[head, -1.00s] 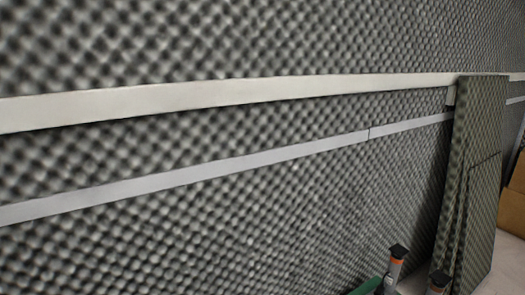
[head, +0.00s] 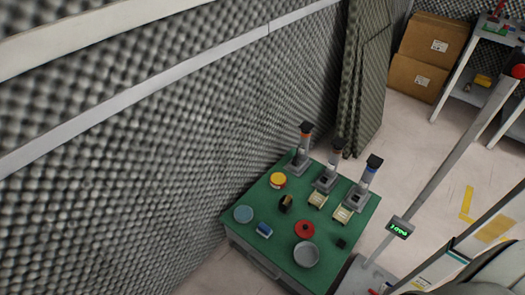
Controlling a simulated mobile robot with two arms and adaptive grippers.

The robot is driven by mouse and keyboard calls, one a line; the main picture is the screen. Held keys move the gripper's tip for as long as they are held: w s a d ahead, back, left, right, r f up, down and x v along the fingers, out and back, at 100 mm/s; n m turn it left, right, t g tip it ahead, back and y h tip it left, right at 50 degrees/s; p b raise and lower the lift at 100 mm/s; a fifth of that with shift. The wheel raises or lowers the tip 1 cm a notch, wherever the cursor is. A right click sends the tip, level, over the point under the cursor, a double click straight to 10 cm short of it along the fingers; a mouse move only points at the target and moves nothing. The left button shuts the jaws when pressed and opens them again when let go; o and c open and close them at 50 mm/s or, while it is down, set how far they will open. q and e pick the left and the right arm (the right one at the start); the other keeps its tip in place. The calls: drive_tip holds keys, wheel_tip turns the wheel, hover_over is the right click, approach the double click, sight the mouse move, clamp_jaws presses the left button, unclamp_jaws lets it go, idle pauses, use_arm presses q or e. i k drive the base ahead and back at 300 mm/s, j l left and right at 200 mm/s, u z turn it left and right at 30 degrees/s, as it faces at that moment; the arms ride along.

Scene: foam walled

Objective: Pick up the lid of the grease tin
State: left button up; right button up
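On a green-topped table (head: 262,197) against the foam wall, a red round lid-like disc (head: 305,230) with a dark centre lies next to a grey round tin or bowl (head: 306,254). A yellow round tin (head: 278,181) with some red on it stands near the wall side. A flat blue-grey disc (head: 243,214) lies at the table's left corner. No label is readable, so I cannot tell which is the grease tin or its lid. Neither of my grippers is in view.
Several dark-capped dispensers on grey stands (head: 326,180) line the table's far edge, with small pale trays (head: 342,215) before them. A blue-white block (head: 264,230) lies in front. A post with a green display (head: 400,228) stands right.

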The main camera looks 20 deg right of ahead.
sight(304, 229)
drive_tip(key=z, duration=1.15)
